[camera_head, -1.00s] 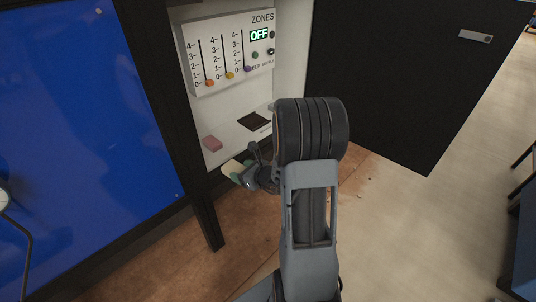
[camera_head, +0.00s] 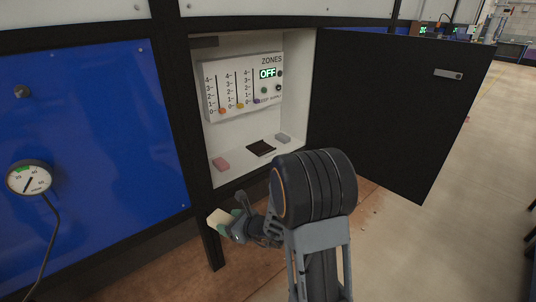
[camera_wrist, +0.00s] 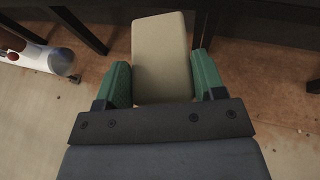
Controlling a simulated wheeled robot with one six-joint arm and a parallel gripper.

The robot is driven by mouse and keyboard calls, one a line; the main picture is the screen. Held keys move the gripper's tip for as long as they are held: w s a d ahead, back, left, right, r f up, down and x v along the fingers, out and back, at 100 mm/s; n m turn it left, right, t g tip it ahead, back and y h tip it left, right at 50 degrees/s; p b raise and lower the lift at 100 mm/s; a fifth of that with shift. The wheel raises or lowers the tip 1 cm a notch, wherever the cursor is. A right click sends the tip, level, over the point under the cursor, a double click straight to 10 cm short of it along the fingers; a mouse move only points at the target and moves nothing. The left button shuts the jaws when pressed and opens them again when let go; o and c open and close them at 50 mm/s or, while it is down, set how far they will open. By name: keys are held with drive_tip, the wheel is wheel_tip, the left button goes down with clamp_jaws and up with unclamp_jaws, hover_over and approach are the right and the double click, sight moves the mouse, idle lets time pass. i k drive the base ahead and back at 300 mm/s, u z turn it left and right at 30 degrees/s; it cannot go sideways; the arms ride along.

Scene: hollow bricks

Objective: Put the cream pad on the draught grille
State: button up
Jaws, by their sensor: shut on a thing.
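The cream pad (camera_head: 219,218) is a pale block held in my gripper (camera_head: 234,224), outside the open cabinet, to the left of and lower than its floor in the head view. In the wrist view the pad (camera_wrist: 160,45) sits between the green fingers of my gripper (camera_wrist: 161,75), which press on both its sides; its near end is hidden by the gripper body. A dark square (camera_head: 261,148) on the cabinet floor looks like the draught grille. It appears bare, and its slats are too small to make out.
A pink block (camera_head: 221,164) lies left of the dark square and a grey block (camera_head: 283,138) right of it. The ZONES slider panel (camera_head: 240,88), reading OFF, stands behind. The black door (camera_head: 395,115) is open to the right. A dark post (camera_head: 207,225) stands near the pad.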

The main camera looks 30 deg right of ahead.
sight(260, 149)
drive_tip(key=z, duration=0.5)
drive_tip(key=i, duration=1.75)
drive_tip(key=u, duration=0.55)
